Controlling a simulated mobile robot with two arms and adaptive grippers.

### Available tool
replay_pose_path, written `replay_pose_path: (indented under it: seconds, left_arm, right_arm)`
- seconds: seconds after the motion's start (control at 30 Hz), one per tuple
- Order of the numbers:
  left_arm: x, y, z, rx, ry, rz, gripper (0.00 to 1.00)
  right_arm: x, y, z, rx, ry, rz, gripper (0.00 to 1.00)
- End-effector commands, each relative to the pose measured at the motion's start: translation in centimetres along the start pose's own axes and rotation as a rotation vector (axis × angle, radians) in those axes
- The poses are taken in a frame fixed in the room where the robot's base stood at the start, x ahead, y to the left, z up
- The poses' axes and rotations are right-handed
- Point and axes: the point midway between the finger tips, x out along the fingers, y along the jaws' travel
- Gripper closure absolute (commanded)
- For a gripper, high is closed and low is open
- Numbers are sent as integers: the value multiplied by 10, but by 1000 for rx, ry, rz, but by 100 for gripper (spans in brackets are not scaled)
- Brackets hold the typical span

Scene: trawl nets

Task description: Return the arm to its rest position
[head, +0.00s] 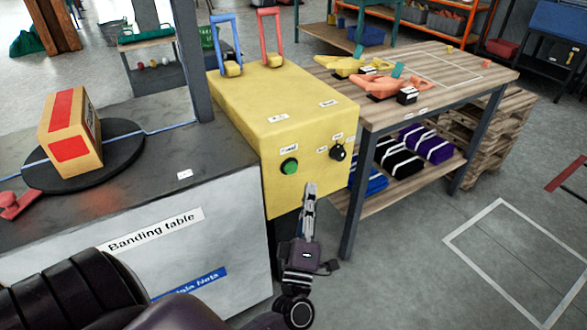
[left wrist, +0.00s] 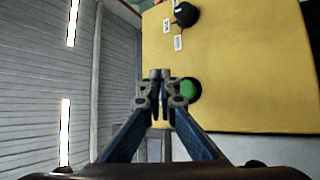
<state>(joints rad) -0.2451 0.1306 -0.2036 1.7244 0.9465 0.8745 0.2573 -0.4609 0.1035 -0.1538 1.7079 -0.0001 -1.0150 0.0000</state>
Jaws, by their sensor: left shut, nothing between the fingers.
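My left gripper (head: 311,190) is shut and empty. In the head view it points up in front of the yellow control box (head: 280,140), below and to the right of the green button (head: 289,167). In the left wrist view the shut fingertips (left wrist: 160,76) show beside the green button (left wrist: 190,90) on the yellow box face (left wrist: 240,70); I cannot tell whether they touch it. A black knob (head: 338,152) sits to the right of the button, and it also shows in the left wrist view (left wrist: 186,14). My right gripper is not in view.
The banding table (head: 225,180) stands left of the box, with a taped carton (head: 72,135) on a black turntable (head: 125,150). A wooden workbench (head: 430,75) stands to the right, with folded bundles on its lower shelf. Floor at the lower right is clear, with a white outlined rectangle (head: 470,228).

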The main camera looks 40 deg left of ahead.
Motion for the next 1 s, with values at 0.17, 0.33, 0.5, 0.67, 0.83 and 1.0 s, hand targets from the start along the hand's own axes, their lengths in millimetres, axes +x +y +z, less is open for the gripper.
replay_pose_path:
  seconds: [0.17, 0.33, 0.5, 0.67, 0.83, 1.0]
  left_arm:
    - [0, 0, 0, 0, 0, 0, 100]
    - [-1, -3, 5, 22, -24, -7, 100]
    - [-27, -37, 56, 218, -257, -68, 100]
    - [-104, -108, 111, 493, -626, -168, 100]
    - [-214, -179, 124, 732, -1000, -273, 100]
    - [-332, -229, 96, 922, -1355, -374, 100]
  right_arm:
    - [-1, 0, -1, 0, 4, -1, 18]
    - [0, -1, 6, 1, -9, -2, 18]
    - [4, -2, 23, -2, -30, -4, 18]
    - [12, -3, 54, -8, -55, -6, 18]
    - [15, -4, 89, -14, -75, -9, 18]
    - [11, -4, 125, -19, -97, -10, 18]
